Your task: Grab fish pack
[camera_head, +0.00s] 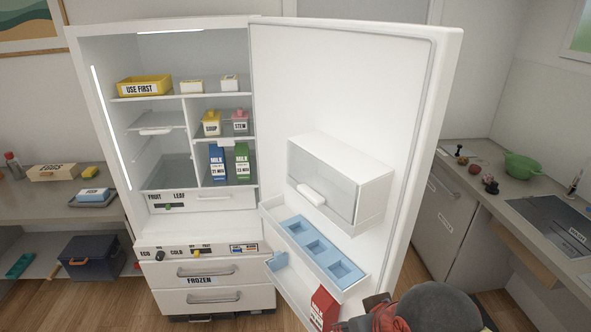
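I cannot make out a pack labelled fish anywhere in the head view. The fridge door (400,90) stands wide open to the right. Below the open compartment are two shut drawers, the upper one labelled FROZEN (200,281); their contents are hidden. A closed clear-fronted bin (325,185) is on the door's inner side, and I cannot tell what it holds. Dark and red parts, seemingly of my arm, show at the bottom edge by the door. My gripper's fingers cannot be made out there.
The shelves hold a yellow USE FIRST tray (144,86), small tubs, a STEW container (240,122) and blue (217,163) and green (242,162) milk cartons. A red carton (323,308) stands low by the door. Counters flank the fridge; a green pot (523,167) is right.

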